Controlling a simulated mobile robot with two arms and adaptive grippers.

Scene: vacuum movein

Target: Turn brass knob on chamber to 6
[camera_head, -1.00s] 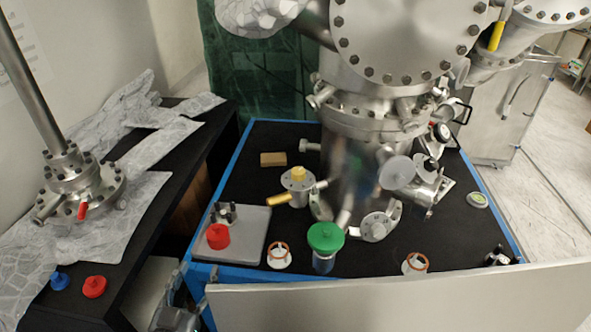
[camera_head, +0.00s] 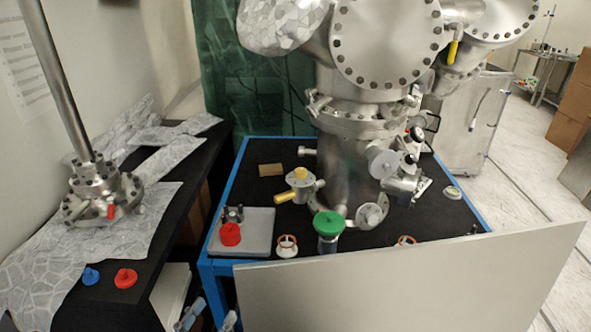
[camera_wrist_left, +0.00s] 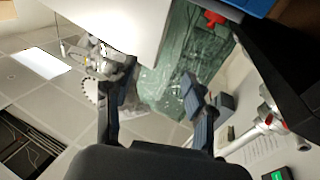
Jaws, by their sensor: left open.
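The steel vacuum chamber (camera_head: 348,165) stands upright on the black-topped table with blue edges. A small valve at its left side has a yellow, brass-like knob (camera_head: 301,174) on top and a yellow handle (camera_head: 287,196). I cannot tell whether this is the task's brass knob, and I can read no numbers. My left gripper (camera_head: 212,310) is low at the bottom edge of the head view, in front of the table and well below the chamber. It is open and empty, and its spread fingers also show in the left wrist view (camera_wrist_left: 155,105). My right gripper is out of view.
A large pale panel (camera_head: 400,285) stands across the table's front and hides part of it. A green-capped fitting (camera_head: 328,224) and a grey plate (camera_head: 258,232) with a red cap (camera_head: 230,234) are near the front. A side bench (camera_head: 140,285) is left.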

